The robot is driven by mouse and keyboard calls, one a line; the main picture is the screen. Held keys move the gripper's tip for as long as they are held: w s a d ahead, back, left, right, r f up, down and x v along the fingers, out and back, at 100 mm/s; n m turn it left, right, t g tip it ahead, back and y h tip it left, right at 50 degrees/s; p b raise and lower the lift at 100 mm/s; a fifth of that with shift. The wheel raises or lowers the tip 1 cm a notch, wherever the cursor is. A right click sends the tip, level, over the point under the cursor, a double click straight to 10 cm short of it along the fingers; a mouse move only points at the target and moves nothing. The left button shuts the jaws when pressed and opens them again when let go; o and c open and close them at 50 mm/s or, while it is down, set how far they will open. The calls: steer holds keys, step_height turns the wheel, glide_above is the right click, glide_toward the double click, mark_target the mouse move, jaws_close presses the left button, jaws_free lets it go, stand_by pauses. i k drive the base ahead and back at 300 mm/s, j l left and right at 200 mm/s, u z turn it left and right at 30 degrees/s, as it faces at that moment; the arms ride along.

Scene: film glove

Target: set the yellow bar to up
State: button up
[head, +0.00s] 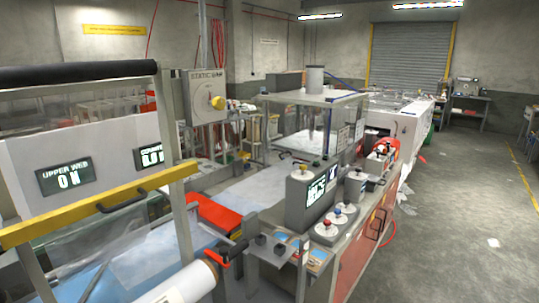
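The yellow bar (62,224) runs across the front of the machine at the left. In the picture it slopes up from the left edge to a grey upright post. A dark handle (122,201) is fixed near its middle. A second display (150,156) is partly hidden by the post. Glassy, clear material shows below the bar. My gripper is not in view.
A black roller (80,73) spans above the panel. A white film roll (182,286) with a black and orange end lies at the bottom. A control console (312,200) with knobs stands at centre right. Grey floor (460,220) is open on the right.

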mark_target(15, 231)
steer(key=u, duration=1.35)
